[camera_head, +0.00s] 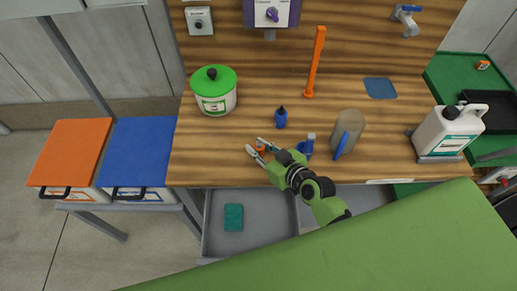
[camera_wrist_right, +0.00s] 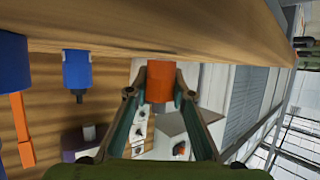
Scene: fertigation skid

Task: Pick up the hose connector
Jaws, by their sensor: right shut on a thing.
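The hose connector (camera_head: 261,147) is a small orange piece at the front edge of the wooden bench, partly hidden by my fingers in the head view. In the right wrist view it is an orange cylinder (camera_wrist_right: 160,80) between the fingertips, with a darker lower end. My right gripper (camera_head: 258,150) reaches in from the front right and is shut on it. The same gripper shows in the right wrist view (camera_wrist_right: 157,96), with a finger on each side of the connector. I cannot tell whether the connector still touches the bench. My left gripper is not in view.
On the wooden bench (camera_head: 240,160) stand a small blue bottle (camera_head: 281,118), a blue fitting (camera_head: 307,147), a grey-brown jug (camera_head: 349,130), a green-lidded tub (camera_head: 214,92) and an orange upright (camera_head: 315,65). A white canister (camera_head: 448,132) is right. An open drawer (camera_head: 255,225) lies below.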

